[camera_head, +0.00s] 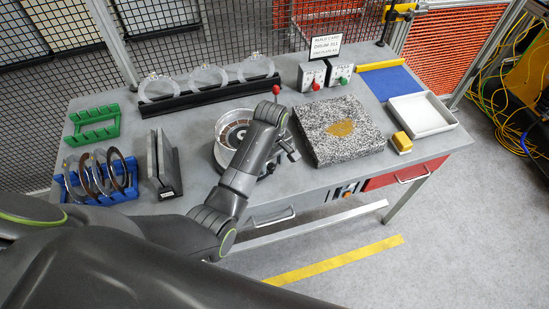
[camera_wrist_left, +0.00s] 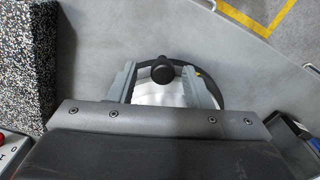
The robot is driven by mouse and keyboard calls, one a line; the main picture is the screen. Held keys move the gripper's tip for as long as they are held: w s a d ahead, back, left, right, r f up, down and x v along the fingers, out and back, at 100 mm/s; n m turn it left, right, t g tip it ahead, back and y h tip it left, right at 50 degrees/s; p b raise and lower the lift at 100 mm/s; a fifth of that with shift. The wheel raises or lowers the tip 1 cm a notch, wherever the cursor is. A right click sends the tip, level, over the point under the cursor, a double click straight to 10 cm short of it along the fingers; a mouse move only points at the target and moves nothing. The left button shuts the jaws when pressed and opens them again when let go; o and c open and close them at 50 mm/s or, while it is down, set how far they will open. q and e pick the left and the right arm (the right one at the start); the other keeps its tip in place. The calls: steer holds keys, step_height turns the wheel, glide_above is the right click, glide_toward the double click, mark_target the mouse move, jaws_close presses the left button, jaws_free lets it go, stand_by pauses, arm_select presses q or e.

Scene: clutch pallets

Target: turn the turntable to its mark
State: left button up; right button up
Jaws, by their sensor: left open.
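The turntable (camera_head: 221,152) is on the bench, with a silver drum (camera_head: 222,127) on it; my left arm covers much of its right side. In the left wrist view, the turntable's dark rim (camera_wrist_left: 214,82) curves around the pale drum (camera_wrist_left: 160,95). A round black knob (camera_wrist_left: 162,72) stands near the rim, and a small yellow mark (camera_wrist_left: 198,74) shows to its right. My left gripper (camera_head: 288,150) is open at the turntable's near right side. Its fingers, also in the wrist view (camera_wrist_left: 159,69), are on either side of the knob; contact is unclear. My right gripper is out of view.
A speckled granite block (camera_head: 345,146) stands right of the turntable. Black upright plates (camera_head: 165,165) and a blue rack of rings (camera_head: 118,194) stand left. A rack of clear discs (camera_head: 209,93) is behind. A red-knobbed lever (camera_head: 276,90) rises close behind my wrist.

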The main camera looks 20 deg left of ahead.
arm_select(q)
steer(key=shift+s, duration=0.2)
steer(key=shift+r, duration=0.1)
steer(key=shift+c, duration=0.6)
jaws_close()
steer(key=shift+w, duration=0.1)
